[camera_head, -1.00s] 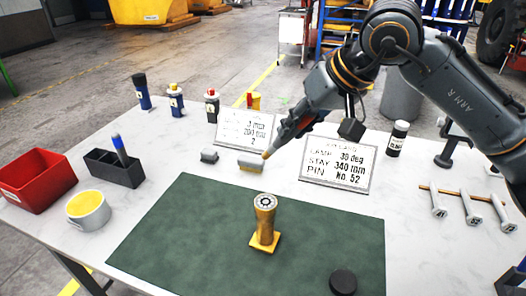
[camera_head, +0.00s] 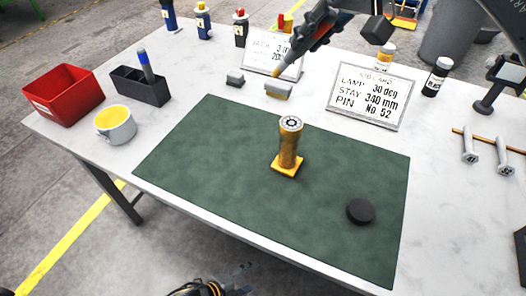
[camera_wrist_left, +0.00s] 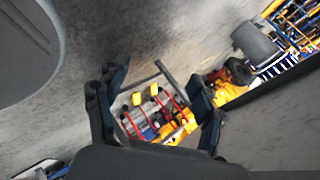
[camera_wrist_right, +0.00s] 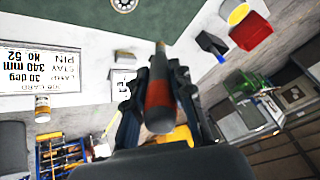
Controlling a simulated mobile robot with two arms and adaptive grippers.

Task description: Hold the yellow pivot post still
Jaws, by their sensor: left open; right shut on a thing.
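The yellow pivot post (camera_head: 289,145) stands upright on its square base on the green mat (camera_head: 215,160). Its round grey top also shows at the upper edge of the right wrist view (camera_wrist_right: 124,4). My left gripper (camera_head: 240,280) shows in part at the bottom of the head view, in front of the table and apart from the post. Its jaws are open and empty in the left wrist view (camera_wrist_left: 155,85). My right gripper (camera_head: 318,28) is beyond the mat, shut on a dark and red stick-like tool (camera_wrist_right: 158,95) with an orange tip. Neither gripper touches the post.
A black disc (camera_head: 360,211) lies on the mat right of the post. Two small grey blocks (camera_head: 235,79) (camera_head: 278,91) and a sign (camera_head: 370,98) stand behind the mat. A red bin (camera_head: 64,95), black holder (camera_head: 140,88) and yellow-filled cup (camera_head: 115,124) are at left.

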